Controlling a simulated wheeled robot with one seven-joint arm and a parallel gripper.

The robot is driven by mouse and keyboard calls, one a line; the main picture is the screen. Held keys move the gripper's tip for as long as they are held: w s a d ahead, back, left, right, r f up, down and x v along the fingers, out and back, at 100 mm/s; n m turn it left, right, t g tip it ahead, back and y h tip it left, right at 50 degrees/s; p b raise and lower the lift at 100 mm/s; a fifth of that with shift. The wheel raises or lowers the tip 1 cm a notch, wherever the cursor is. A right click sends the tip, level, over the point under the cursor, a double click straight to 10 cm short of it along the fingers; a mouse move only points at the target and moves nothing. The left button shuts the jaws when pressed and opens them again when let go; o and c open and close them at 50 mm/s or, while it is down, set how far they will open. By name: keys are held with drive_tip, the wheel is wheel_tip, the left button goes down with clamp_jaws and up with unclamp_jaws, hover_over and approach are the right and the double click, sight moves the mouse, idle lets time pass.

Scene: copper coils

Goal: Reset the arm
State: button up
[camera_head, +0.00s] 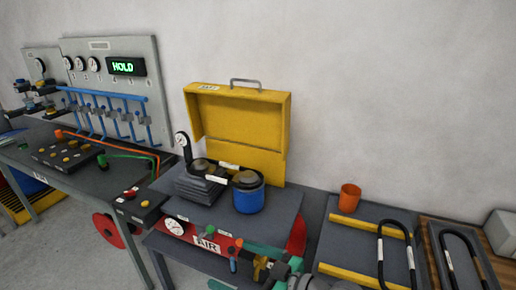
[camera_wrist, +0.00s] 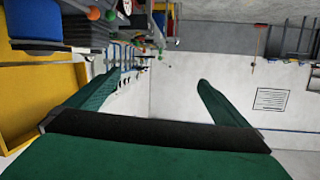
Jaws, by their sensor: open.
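My gripper (camera_wrist: 160,78) shows in the wrist view as two green fingers spread wide on a dark crossbar. Nothing is between them. In the head view, green parts of my gripper (camera_head: 227,263) show at the bottom, in front of the table that bears the yellow case (camera_head: 240,110). The task names no object. The open case stands upright behind a blue canister (camera_head: 248,198) and a dark gauge device (camera_head: 197,180). In the wrist view, turned sideways, the yellow case (camera_wrist: 20,110) is close on the left.
A left bench holds button boxes (camera_head: 68,153) and hoses below a gauge panel reading HOLD (camera_head: 126,67). On the right are an orange cup (camera_head: 349,197), yellow bars (camera_head: 368,226) and black bent tubes (camera_head: 396,250). Open space shows between the fingers in the wrist view.

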drive_tip(key=w+a+f+m+t+h, duration=0.2)
drive_tip(key=a+f+m+t+h, duration=0.15)
drive_tip(key=f+m+t, duration=0.55)
drive_tip(key=s+d+f+m+g+h, duration=0.25)
drive_tip(key=s+f+m+h, duration=0.55)
drive_tip(key=s+f, duration=0.45)
drive_tip(key=s+d+r+n+h, duration=0.1)
drive_tip(key=s+d+n, duration=0.1)
drive_tip(key=s, duration=0.8)
drive_tip(key=s+d+r+n+t+h, duration=0.1)
drive_tip(key=s+d+n, duration=0.2)
drive_tip(key=s, duration=0.7)
drive_tip(key=shift+s+d+r+n, duration=0.15)
drive_tip(key=shift+d+n, duration=0.2)
drive_tip(key=shift+n, duration=0.25)
